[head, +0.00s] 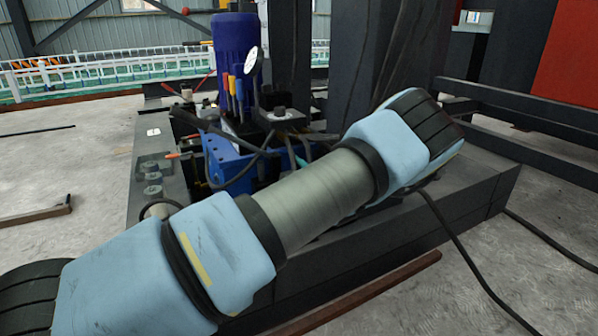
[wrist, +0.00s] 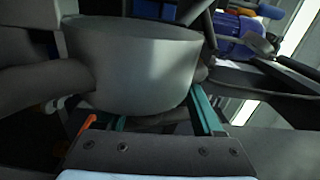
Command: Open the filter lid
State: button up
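A wide, round grey metal body (wrist: 135,65) with a flat top fills the upper middle of the wrist view. It looks like the filter or its lid; I see no clear seam between them. My gripper (wrist: 160,118) shows its two teal fingers apart, one at the lower left and one along the right side of the round body. The body hides part of the left finger, and I cannot tell whether either finger touches it. In the head view my arm blocks most of the gripper, and I cannot make out the filter lid with certainty.
In the head view, a blue motor (head: 236,45) stands on the power unit with a round gauge (head: 251,60) and coloured-handled tools (head: 235,90). Black hoses surround the blue block (head: 230,160). A dark steel post (head: 375,55) rises behind. Open floor lies left.

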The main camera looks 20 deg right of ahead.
jog(key=s+d+p, duration=0.1)
jog(key=s+p, duration=0.1)
jog(key=s, duration=0.8)
jog(key=shift+s, duration=0.5)
